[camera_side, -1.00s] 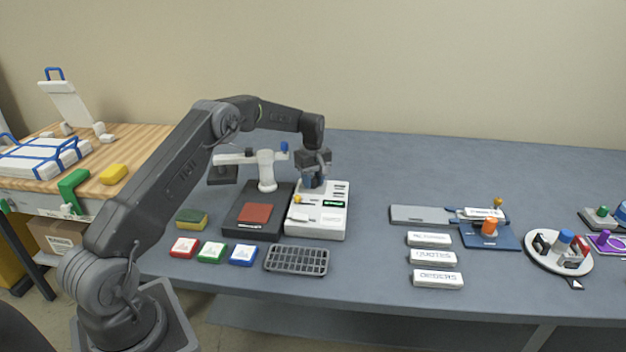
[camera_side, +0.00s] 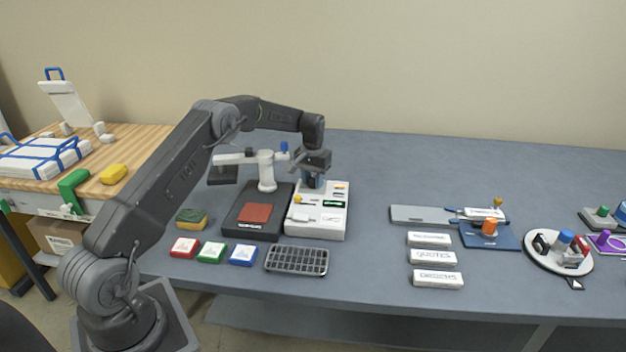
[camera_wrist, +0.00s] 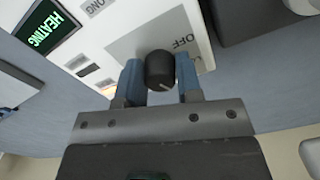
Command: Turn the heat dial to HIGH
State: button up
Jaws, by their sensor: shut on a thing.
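The heat dial (camera_wrist: 160,70) is a black round knob with a pale pointer line, on a grey panel of the white control box (camera_side: 318,228). In the wrist view my gripper (camera_wrist: 159,78) has its blue fingers on either side of the dial, shut on it. The word OFF shows on the panel beside the dial; other dial labels are hidden or cut off. A green-lit display (camera_wrist: 46,27) on the box reads HEATING. In the side view my gripper (camera_side: 313,182) points down at the back of the box and hides the dial.
A black press base with a red pad (camera_side: 255,213) and a white post (camera_side: 266,170) with an arm stand just left of the box. Red, green and blue blocks (camera_side: 211,252) and a dark grid rack (camera_side: 297,260) lie in front. The table to the right is clear up to the labelled bars (camera_side: 433,257).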

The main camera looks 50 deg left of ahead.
aim_at(313, 178)
jog(key=m, duration=0.6)
jog(key=shift+m, duration=0.4)
dwell(0.3)
jog(key=o, duration=0.9)
jog(key=shift+o, duration=0.2)
jog(key=shift+r, duration=0.1)
notch_tip(313, 178, up, 14)
